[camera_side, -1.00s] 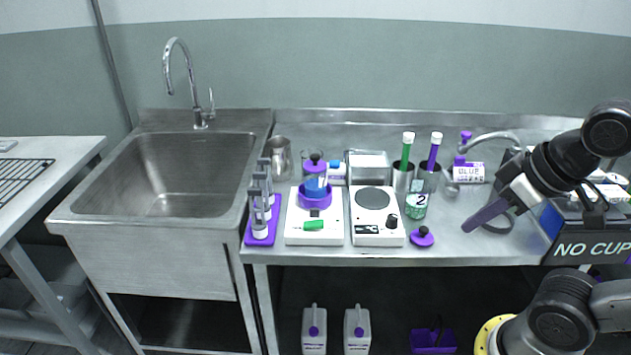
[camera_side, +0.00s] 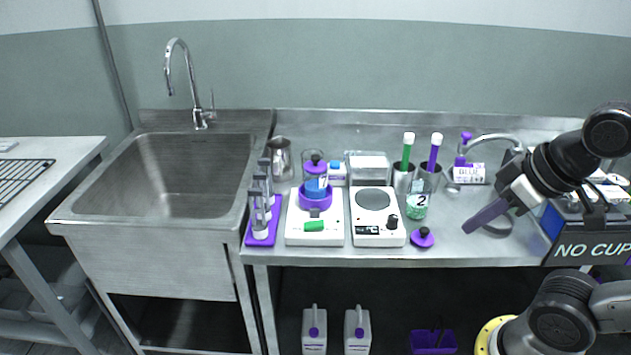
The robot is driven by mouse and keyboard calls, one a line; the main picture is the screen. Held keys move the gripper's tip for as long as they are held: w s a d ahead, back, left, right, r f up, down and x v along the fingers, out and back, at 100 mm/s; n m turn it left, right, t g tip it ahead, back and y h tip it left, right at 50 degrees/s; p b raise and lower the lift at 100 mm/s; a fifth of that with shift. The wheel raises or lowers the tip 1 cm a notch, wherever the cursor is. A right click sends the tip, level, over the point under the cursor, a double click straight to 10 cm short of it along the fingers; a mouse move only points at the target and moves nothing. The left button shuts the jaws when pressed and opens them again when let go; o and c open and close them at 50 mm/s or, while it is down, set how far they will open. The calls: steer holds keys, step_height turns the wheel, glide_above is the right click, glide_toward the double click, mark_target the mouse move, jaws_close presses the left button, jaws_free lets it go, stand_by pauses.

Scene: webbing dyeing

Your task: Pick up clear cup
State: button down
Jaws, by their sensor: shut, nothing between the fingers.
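A clear container (camera_side: 417,203) with a "2" on it and green contents stands on the steel counter, right of the white hotplate. Another clear, glass-like vessel (camera_side: 308,158) stands at the back, partly hidden by a purple-knobbed item. I cannot tell which of these is the clear cup. My gripper (camera_side: 468,228) is shut and empty, pointing down and left over the right part of the counter. It is to the right of the "2" container and apart from it.
A purple-knobbed lid (camera_side: 422,238) lies near the counter's front edge. The hotplate (camera_side: 378,216), a white scale (camera_side: 313,228) and a purple rack (camera_side: 262,225) stand leftward. Metal holders with a green stick (camera_side: 407,150) and a purple stick (camera_side: 433,155) stand behind. A sign box (camera_side: 590,250) is at right.

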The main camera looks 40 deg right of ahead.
jaws_free()
stand_by(0.6)
